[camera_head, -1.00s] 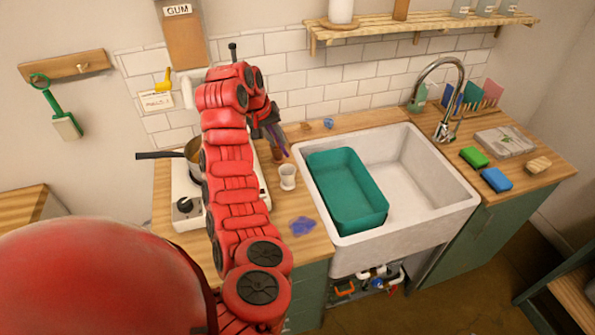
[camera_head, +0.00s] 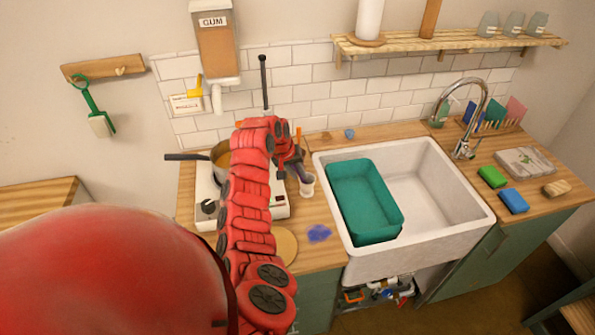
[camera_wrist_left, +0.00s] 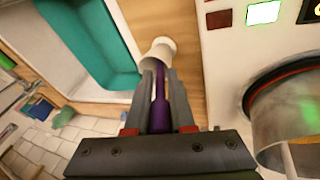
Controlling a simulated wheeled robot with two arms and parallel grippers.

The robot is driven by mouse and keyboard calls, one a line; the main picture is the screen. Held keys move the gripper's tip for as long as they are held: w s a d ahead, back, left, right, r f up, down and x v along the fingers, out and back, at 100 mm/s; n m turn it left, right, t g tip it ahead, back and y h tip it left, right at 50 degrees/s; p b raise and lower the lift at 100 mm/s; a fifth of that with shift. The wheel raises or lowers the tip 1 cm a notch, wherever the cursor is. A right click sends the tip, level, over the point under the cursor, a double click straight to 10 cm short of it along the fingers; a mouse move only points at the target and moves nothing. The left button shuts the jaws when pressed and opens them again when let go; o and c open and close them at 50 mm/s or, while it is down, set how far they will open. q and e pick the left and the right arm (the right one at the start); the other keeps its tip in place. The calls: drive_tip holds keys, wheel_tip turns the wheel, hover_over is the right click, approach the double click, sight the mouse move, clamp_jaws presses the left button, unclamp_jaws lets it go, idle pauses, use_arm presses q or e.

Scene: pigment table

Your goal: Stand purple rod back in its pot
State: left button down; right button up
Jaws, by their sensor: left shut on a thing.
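My left gripper (camera_head: 302,168) is shut on the purple rod (camera_wrist_left: 160,105). In the left wrist view the rod lies between the fingers (camera_wrist_left: 160,100) and points at the small white pot (camera_wrist_left: 158,50). In the head view the white pot (camera_head: 307,189) stands on the wooden counter between hot plate and sink, with my gripper right over it. The rod's far end is at or close to the pot; I cannot tell whether it is inside. A thin orange upright piece (camera_head: 298,135) shows by the gripper. My right gripper is not in view.
The hot plate (camera_head: 206,205) with a pan (camera_head: 219,152) is left of the pot. The white sink (camera_head: 440,180) with a teal tub (camera_head: 350,185) is to the right. A purple-blue patch (camera_head: 319,233) and a round board (camera_head: 287,246) lie in front.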

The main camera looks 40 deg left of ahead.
use_arm(q)
drive_tip(key=shift+f+b, duration=0.3)
drive_tip(key=shift+f, duration=0.3)
drive_tip(key=c, duration=0.8)
unclamp_jaws()
drive_tip(key=shift+o, duration=0.2)
drive_tip(key=shift+r, duration=0.2)
